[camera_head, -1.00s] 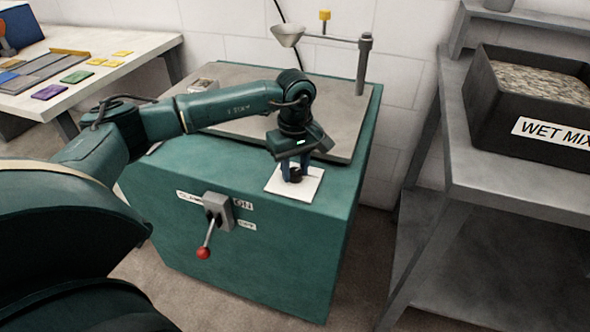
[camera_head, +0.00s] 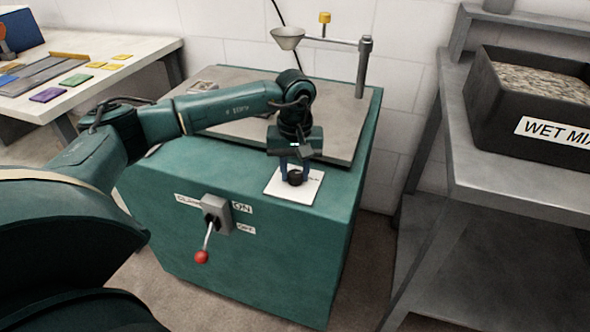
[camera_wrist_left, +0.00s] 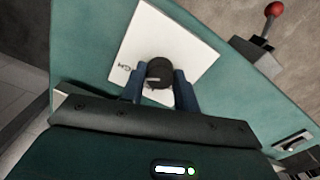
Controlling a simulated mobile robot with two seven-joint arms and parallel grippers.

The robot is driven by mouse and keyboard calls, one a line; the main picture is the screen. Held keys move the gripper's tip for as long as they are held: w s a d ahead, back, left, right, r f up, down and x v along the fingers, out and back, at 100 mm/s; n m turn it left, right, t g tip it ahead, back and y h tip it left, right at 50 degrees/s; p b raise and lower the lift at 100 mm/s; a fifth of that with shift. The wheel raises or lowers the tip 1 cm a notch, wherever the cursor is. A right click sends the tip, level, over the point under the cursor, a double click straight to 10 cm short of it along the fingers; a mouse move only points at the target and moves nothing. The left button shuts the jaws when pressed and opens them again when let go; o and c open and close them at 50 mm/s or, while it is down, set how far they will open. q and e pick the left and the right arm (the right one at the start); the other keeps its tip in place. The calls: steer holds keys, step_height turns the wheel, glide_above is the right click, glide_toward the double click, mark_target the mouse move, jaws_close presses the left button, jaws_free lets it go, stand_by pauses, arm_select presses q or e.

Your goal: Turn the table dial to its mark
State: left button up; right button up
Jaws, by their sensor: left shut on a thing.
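The table dial (camera_head: 295,178) is a dark round knob on a white square plate (camera_head: 313,190) on top of the green cabinet. My left gripper (camera_head: 293,172) points down at it, its two blue fingers on either side of the knob. In the left wrist view, the dial (camera_wrist_left: 159,72) shows a pale pointer line and sits between the blue fingertips (camera_wrist_left: 160,86). The gripper is shut on it. Dark lettering shows at one edge of the plate (camera_wrist_left: 190,45); most of the mark is too small or covered to read. My right gripper is not in view.
A funnel on a post (camera_head: 363,68) stands at the back. A WET MIX bin (camera_head: 545,128) sits on a grey bench at right; coloured tiles (camera_head: 76,79) lie at left.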

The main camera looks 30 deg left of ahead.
mark_target(296, 173)
arm_select(q)
steer(key=o, duration=1)
steer(key=shift+c, duration=0.2)
step_height(296, 173, up, 13)
steer(key=p, duration=0.1)
steer(key=shift+p, duration=0.3)
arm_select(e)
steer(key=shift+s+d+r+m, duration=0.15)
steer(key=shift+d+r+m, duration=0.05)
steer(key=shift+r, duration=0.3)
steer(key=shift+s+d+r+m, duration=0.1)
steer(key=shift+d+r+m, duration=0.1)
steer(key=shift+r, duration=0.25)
arm_select(q)
steer(key=shift+d, duration=0.1)
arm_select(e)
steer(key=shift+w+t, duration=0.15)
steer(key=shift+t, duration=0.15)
